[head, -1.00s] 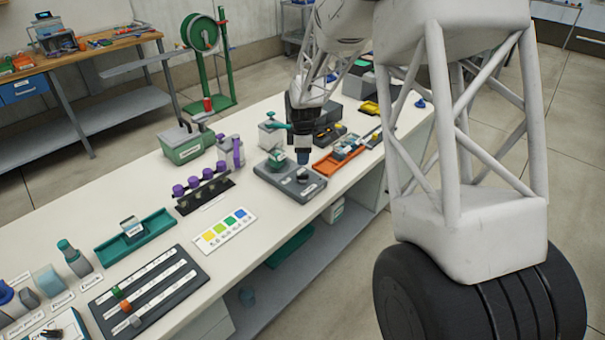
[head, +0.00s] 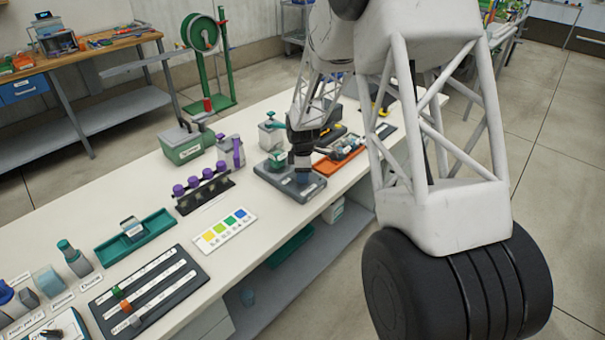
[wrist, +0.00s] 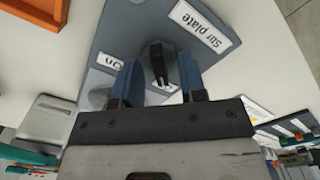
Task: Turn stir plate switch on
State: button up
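The stir plate (head: 272,178) is a flat grey unit on the white bench in the head view. In the wrist view its grey top (wrist: 115,30) carries a "Stir plate" label (wrist: 205,25) and a partly hidden marking ending in "on". A black switch knob (wrist: 157,58) stands on it. My gripper (head: 302,178) points down over the right part of the plate. Its two blue fingers (wrist: 158,78) are apart, one on each side of the knob, with small gaps visible. The knob is hidden by my gripper in the head view.
A green-topped bottle (head: 271,133) stands just behind the plate. An orange tray (head: 340,163) lies to its right. A rack with purple-capped vials (head: 205,188) and a colour card (head: 224,230) lie to the left. Bare bench lies in front of the plate.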

grip_shut()
